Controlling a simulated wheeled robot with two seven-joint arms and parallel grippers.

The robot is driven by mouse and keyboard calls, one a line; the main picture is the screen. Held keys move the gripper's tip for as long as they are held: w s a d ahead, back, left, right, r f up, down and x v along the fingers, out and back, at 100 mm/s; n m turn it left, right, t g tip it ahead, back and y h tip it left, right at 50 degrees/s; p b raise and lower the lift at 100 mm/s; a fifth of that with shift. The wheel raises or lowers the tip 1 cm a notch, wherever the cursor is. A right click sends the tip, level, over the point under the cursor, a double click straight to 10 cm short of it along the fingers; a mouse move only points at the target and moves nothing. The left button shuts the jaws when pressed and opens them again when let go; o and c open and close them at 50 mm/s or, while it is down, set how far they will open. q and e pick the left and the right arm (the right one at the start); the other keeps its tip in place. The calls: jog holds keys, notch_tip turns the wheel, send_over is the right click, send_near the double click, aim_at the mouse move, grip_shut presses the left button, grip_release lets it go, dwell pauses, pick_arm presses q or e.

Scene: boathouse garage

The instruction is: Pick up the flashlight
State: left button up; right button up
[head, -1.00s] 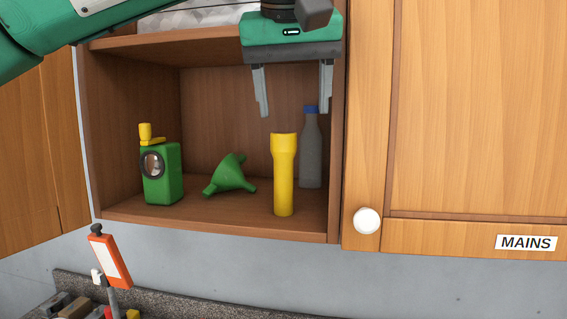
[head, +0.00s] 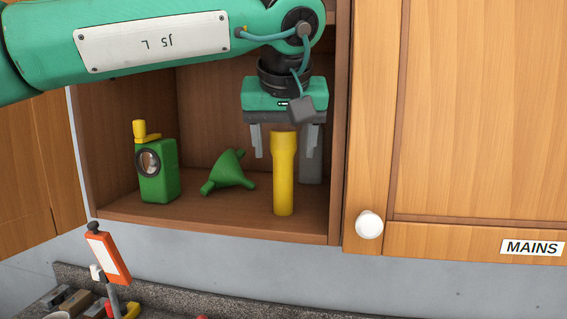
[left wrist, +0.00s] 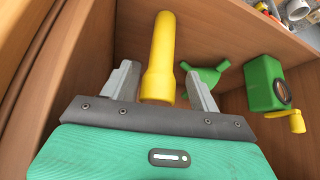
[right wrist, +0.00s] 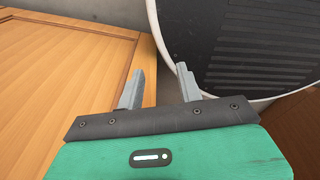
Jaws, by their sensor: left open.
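A yellow flashlight (head: 284,178) stands upright, wide head up, near the front right of an open wooden cupboard shelf. My left gripper (head: 287,150) is open and points down just above the flashlight's head. In the left wrist view the flashlight (left wrist: 159,52) lies between the two spread fingers (left wrist: 162,90), its head close to the palm. The flashlight's top end is partly hidden there by the gripper body. My right gripper (right wrist: 161,88) is open and empty in the right wrist view, away from the shelf; it is not in the head view.
The cupboard's side wall (head: 337,130) is close on the right. A counter with tools lies below.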

aim_at(283, 173)
pick_arm(q)
jog(key=shift+p+x, duration=0.5)
jog(key=shift+x, duration=1.45)
jog(key=shift+r, duration=0.15)
jog(key=shift+c, duration=1.4)
jog(key=c, duration=0.9)
jog(key=shift+o, duration=0.2)
